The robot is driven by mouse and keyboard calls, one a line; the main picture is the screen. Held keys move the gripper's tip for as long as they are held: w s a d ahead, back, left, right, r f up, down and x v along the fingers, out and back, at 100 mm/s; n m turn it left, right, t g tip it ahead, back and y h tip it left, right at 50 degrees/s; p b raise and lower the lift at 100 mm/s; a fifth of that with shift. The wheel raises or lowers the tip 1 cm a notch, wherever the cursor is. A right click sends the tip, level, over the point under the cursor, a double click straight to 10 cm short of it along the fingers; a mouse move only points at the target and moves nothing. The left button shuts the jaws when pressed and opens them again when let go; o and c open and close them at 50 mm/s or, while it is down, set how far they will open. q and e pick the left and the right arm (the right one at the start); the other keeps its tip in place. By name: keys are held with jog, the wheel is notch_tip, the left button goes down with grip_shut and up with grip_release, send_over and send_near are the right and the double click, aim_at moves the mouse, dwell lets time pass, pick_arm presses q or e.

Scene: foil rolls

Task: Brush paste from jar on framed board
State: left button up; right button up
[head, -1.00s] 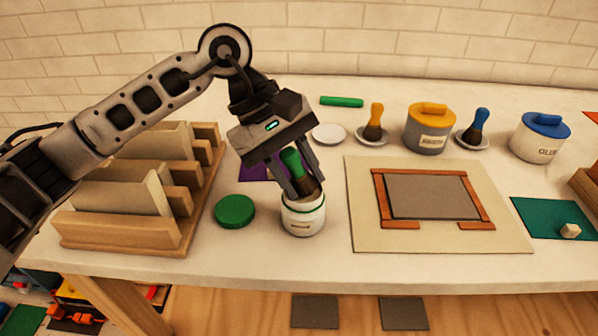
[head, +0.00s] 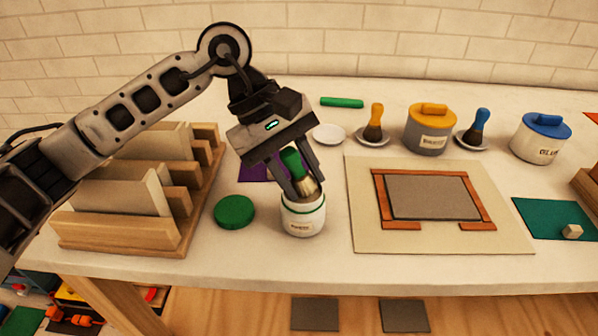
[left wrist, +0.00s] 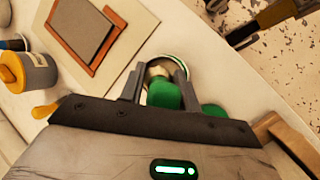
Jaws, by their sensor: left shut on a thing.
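My left gripper (head: 295,182) is shut on a green-handled brush (head: 292,162), which it holds slightly tilted over the jar. The green handle (left wrist: 163,93) also shows between the fingers in the left wrist view. The brush tip is down at the mouth of the white jar (head: 302,218) with a green rim; how deep it reaches is hidden. The jar's green lid (head: 235,211) lies on the table to its left. The framed board, a grey panel (head: 432,196) in a reddish-brown frame (head: 401,225) open along part of its front, lies on a beige sheet (head: 360,238) at right.
A wooden rack with upright boards (head: 120,240) stands left. Behind are a white saucer (head: 328,134), a green roll (head: 341,102), an orange brush (head: 375,120), a grey jar (head: 428,135), a blue brush (head: 478,130) and a blue-lidded jar (head: 538,145). A teal mat (head: 550,222) lies right.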

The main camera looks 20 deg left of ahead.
aim_at(312, 175)
pick_arm(q)
jog(key=shift+f, duration=0.1)
dwell(0.3)
jog(key=shift+r+p, duration=1)
jog(key=shift+r, duration=1.05)
jog(key=shift+r+p, duration=0.65)
jog(key=shift+r, duration=0.85)
pick_arm(e)
notch_tip(312, 175, up, 2)
jog(key=shift+w+r, duration=0.1)
